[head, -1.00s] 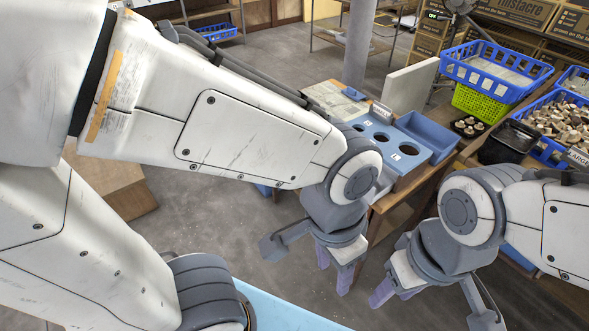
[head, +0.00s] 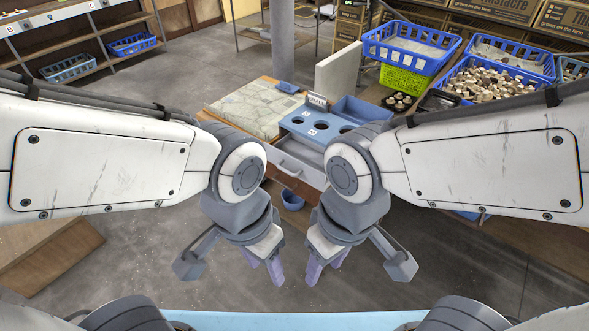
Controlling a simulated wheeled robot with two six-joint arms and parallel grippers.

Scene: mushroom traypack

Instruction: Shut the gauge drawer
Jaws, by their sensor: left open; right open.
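The gauge drawer (head: 299,160) shows between my two arms in the head view, under the blue gauge block (head: 312,125) with round holes. It stands pulled out, with its pale inside showing above the front. My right arm hides part of its right side. My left gripper (head: 263,267) is open and empty, pointing down in front of the table and apart from the drawer. My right gripper (head: 325,266) is open and empty beside it, also apart from the drawer.
The wooden table (head: 262,80) carries a marked sheet and a blue bin (head: 358,109). A blue bucket (head: 292,199) is below the drawer. Crates, one with mushrooms (head: 488,82), stand at the right back.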

